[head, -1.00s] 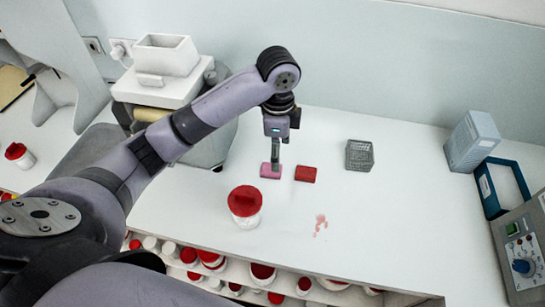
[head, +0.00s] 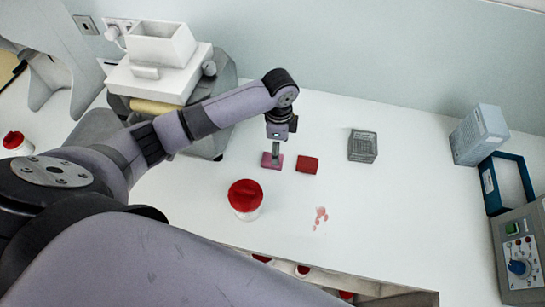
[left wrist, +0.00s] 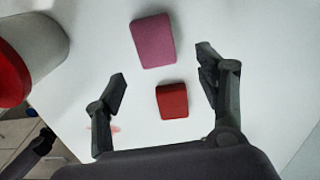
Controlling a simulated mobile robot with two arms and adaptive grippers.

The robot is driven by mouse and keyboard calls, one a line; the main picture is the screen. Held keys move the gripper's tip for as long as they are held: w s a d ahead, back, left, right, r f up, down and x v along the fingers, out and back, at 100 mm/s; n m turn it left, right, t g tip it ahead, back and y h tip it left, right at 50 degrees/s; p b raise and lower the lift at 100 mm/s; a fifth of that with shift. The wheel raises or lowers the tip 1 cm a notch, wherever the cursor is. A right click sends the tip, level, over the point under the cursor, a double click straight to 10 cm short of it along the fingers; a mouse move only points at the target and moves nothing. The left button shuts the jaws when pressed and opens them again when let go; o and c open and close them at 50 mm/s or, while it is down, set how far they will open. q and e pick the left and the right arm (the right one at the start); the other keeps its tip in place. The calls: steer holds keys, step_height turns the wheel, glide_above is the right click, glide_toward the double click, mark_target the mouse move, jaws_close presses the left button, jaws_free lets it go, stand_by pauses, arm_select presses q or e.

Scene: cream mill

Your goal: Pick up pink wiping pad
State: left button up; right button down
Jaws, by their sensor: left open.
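The pink wiping pad (head: 266,161) lies flat on the white worktop, partly hidden behind my left gripper (head: 277,155) in the head view. In the left wrist view the pink pad (left wrist: 153,41) is whole, lying just beyond the spread fingertips. My left gripper (left wrist: 161,66) is open and empty, pointing down, with its fingers apart from the pad. The height of the fingertips over the worktop is hard to tell. My right gripper is not in view.
A red pad (head: 307,164) lies just right of the pink one; it also shows in the left wrist view (left wrist: 172,101). A red-lidded tub (head: 245,200) stands in front. A grey wire basket (head: 363,146) is to the right. Pink stains (head: 320,217) mark the clear front worktop.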

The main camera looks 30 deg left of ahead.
arm_select(q)
steer(key=shift+s+f+p, duration=0.25)
steer(key=shift+f+p, duration=0.45)
steer(key=shift+f, duration=0.25)
step_height(320, 180, down, 3)
steer(key=shift+f+p, duration=0.2)
steer(key=shift+p, duration=0.3)
steer(key=shift+a+f, duration=0.1)
steer(key=shift+f, duration=0.15)
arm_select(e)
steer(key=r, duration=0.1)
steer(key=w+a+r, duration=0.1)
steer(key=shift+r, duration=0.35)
arm_select(q)
steer(key=shift+c, duration=0.4)
steer(key=c, duration=0.8)
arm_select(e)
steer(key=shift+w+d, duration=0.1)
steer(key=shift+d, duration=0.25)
